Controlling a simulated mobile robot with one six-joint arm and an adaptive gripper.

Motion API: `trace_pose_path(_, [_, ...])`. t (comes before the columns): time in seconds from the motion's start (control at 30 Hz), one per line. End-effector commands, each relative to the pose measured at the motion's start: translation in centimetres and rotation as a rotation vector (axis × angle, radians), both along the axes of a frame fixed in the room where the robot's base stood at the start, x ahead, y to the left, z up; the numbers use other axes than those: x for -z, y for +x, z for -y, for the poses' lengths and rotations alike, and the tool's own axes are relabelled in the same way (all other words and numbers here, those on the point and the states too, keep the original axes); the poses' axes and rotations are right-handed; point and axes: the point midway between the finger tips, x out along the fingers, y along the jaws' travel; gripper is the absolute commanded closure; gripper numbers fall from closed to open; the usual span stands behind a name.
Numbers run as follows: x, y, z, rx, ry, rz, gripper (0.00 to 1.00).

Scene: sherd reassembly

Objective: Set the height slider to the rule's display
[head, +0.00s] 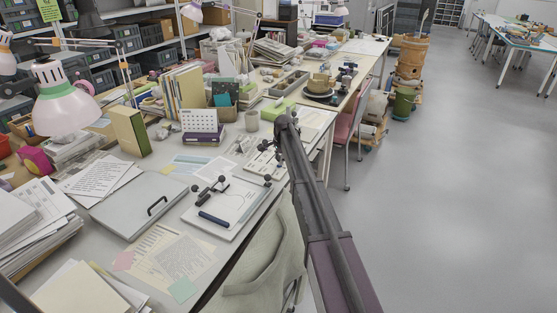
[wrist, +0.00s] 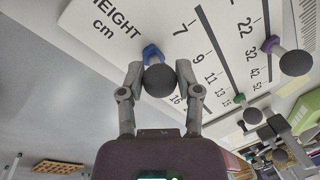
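In the wrist view a white board (wrist: 100,38) carries printed scales and the words "HEIGHT cm". A blue pointer (wrist: 152,53) with a dark round knob (wrist: 160,80) lies by the height scale, left of the printed 7 and 9. My gripper (wrist: 160,72) has one finger on each side of this knob, and both fingertips appear to touch it. The exact reading under the pointer is hidden by the knob and fingers. In the head view my arm covers part of the board (head: 262,165). I cannot make out the rule's display in either view.
A purple slider (wrist: 270,43) and a green slider (wrist: 239,98), each with a dark knob, lie right of the blue one. In the head view another white board (head: 235,198) with dark parts, a grey lidded case (head: 135,205) and papers (head: 165,255) crowd the desk.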

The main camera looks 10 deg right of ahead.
Motion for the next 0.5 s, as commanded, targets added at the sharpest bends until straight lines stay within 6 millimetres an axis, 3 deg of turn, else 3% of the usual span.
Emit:
trace_pose_path(0.03, [0.0, 0.0, 0.0, 0.000, 0.001, 0.001, 0.87])
trace_pose_path(0.1, [0.0, 0.0, -0.1, 0.000, 0.001, 0.001, 1.00])
trace_pose_path(0.37, [0.0, 0.4, 0.1, 0.000, 0.001, 0.001, 1.00])
trace_pose_path(0.5, [0.0, 1.9, 1.0, 0.000, 0.002, 0.002, 1.00])
